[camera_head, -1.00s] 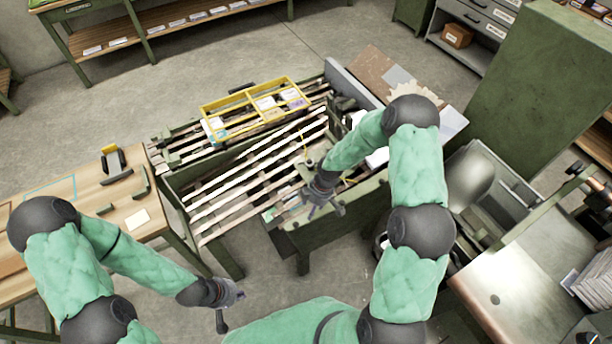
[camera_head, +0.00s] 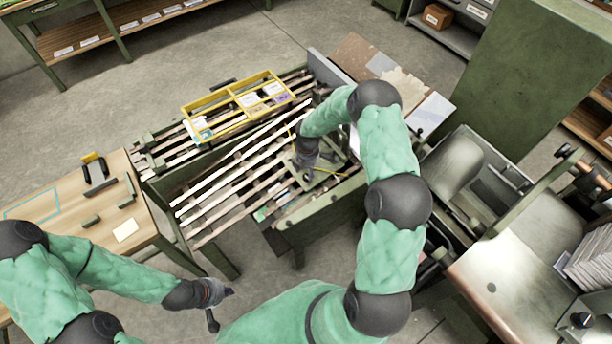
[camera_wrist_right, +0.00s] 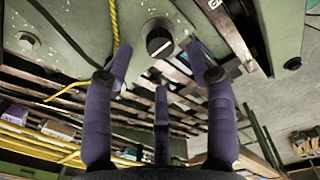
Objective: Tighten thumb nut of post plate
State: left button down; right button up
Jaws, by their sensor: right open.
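The thumb nut (camera_wrist_right: 159,42), a round black knob with a white line across it, shows at the top middle of the right wrist view. It sits on a speckled green plate (camera_wrist_right: 85,22), which looks like the post plate. My right gripper (camera_wrist_right: 159,68) has its purple fingers spread apart and empty. The knob lies between and beyond its fingertips; I see no contact. In the head view my right gripper (camera_head: 304,172) is over the green slatted machine, and the nut is hidden there. My left gripper (camera_head: 218,304) hangs low at the bottom, away from the machine; its finger opening is unclear.
Wooden slats (camera_head: 225,190) and a yellow divided tray (camera_head: 187,108) lie left of my right arm. A wooden table (camera_head: 150,215) stands at left, a metal-topped bench (camera_head: 500,275) at right.

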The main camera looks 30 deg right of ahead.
aim_at(306, 177)
jog(key=shift+w+f, duration=0.1)
jog(key=shift+f, duration=2.15)
jog(key=shift+b, duration=0.3)
jog(key=c, duration=1.1)
